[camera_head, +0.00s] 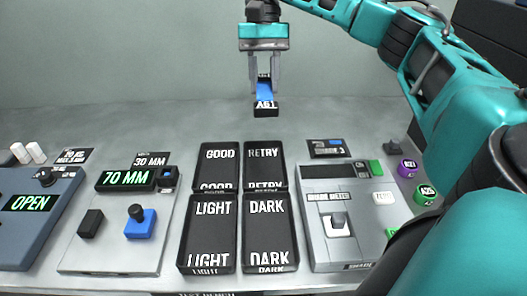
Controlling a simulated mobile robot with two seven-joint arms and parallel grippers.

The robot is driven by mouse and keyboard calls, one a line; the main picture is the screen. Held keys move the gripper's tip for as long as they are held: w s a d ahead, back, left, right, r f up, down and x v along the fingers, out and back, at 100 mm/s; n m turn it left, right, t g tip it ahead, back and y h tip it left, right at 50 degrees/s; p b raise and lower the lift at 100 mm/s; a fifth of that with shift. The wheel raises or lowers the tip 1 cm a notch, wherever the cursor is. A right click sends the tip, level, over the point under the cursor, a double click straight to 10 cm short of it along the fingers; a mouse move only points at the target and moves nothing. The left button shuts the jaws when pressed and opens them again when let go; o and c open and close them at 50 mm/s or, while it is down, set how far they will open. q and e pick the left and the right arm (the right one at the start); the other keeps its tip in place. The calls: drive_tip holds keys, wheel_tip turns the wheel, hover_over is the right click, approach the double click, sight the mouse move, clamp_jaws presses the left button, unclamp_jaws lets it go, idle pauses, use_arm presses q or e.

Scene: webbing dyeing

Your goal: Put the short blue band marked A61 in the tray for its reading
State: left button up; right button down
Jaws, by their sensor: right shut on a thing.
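My right gripper (264,80) comes down from the top of the view, shut on the short blue band (264,90). The band has a black tag reading A61 and hangs in the air behind the trays. Four black trays lie in a block below it: GOOD (219,166), RETRY (265,167), LIGHT (210,232) and DARK (270,232). They look empty. The shade meter (345,235) stands right of the trays; its dark display shows no legible reading. My left gripper is not in view.
A length gauge (115,235) reading 70 MM, with a blue-based knob, stands left of the trays. A blue unit (28,225) showing OPEN is at far left. Purple (408,168) and green (425,194) round items sit at right near my arm. The bench behind the trays is clear.

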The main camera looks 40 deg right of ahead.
drive_tip(key=shift+w+f, duration=0.1)
drive_tip(key=shift+f, duration=0.25)
drive_tip(key=b, duration=0.5)
hover_over(264, 169)
drive_tip(key=w+d, duration=0.1)
wheel_tip(264, 169, down, 8)
wheel_tip(264, 169, down, 7)
drive_tip(key=shift+w+r, duration=0.1)
wheel_tip(264, 169, down, 4)
drive_tip(key=shift+f, duration=0.25)
drive_tip(key=c, duration=1.2)
unclamp_jaws()
drive_tip(key=shift+f, duration=0.15)
drive_tip(key=shift+c, duration=0.2)
drive_tip(key=o, duration=0.5)
drive_tip(key=shift+c, duration=0.2)
